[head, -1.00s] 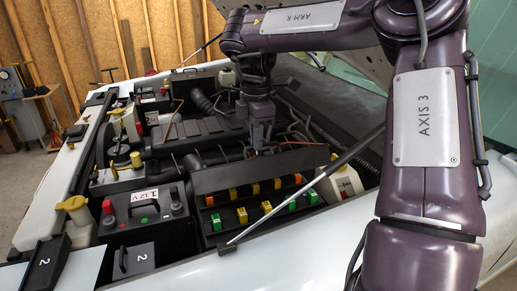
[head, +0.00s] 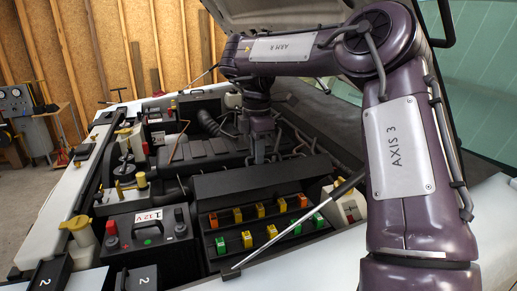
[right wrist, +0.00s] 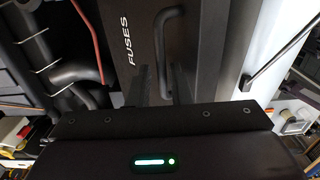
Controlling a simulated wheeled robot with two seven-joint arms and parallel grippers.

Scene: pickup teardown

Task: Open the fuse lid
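The fuse lid (head: 250,180) is a dark panel raised behind the fuse box (head: 225,262). Rows of yellow, orange and green fuses show in front of it. In the right wrist view its outer face (right wrist: 205,60) carries the word FUSES and a dark bar handle (right wrist: 163,50). My right gripper (head: 262,153) is behind the raised lid, its tips partly hidden by the lid's edge. In the right wrist view the gripper's two fingers (right wrist: 154,87) stand apart, close to the handle; I cannot tell whether they touch it. My left gripper is not in view.
A battery (head: 150,240) marked 12 V stands left of the fuse box. A thin prop rod (head: 290,232) slants across the box's right front. The raised hood (head: 290,15) is above, and hoses and engine parts lie behind the lid.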

